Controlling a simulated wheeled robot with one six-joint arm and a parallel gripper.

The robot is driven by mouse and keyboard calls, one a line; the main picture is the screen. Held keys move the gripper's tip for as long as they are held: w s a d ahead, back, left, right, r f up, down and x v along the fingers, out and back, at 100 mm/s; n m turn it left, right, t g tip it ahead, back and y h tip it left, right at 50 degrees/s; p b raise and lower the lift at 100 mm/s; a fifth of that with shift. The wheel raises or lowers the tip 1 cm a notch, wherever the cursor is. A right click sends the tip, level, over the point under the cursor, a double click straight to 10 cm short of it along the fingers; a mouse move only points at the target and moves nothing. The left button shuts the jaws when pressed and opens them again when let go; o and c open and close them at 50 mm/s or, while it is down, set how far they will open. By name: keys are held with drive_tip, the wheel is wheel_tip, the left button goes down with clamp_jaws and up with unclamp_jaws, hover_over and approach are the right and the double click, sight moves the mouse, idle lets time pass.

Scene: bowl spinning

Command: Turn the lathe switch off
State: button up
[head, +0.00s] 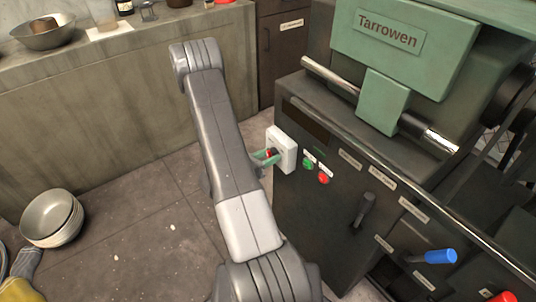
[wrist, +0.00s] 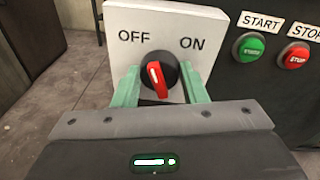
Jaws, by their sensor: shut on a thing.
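The lathe switch is a white box (head: 285,147) on the side of the dark green lathe; it also shows in the wrist view (wrist: 115,20). Its round black knob with a red handle (wrist: 158,80) sits below the printed words OFF at left and ON at right. The handle stands near upright, its upper end leaning slightly left, with a pale mark near that end. My gripper (head: 266,157) has its green fingers on either side of the knob and is shut on it. In the wrist view the palm hides the lower part of the box.
A green START button (wrist: 250,47) and a red STOP button (wrist: 293,56) sit just right of the switch. A dark lever (head: 364,209) and a blue-tipped handle (head: 440,256) stick out farther right. Stacked bowls (head: 50,218) stand at the left.

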drive_tip(key=shift+a+n+g+p, duration=0.1)
drive_tip(key=shift+n+g+p, duration=0.2)
drive_tip(key=shift+n+p, duration=1.2)
drive_tip(key=shift+n+b, duration=0.65)
drive_tip(key=shift+n, duration=0.05)
drive_tip(key=o, duration=1)
drive_tip(key=shift+w, duration=0.1)
drive_tip(key=shift+c, duration=0.2)
drive_tip(key=p+v, duration=0.1)
drive_tip(key=v, duration=1.3)
drive_tip(key=shift+w+f, duration=0.1)
drive_tip(key=shift+f, duration=0.05)
drive_tip(key=shift+w, duration=0.1)
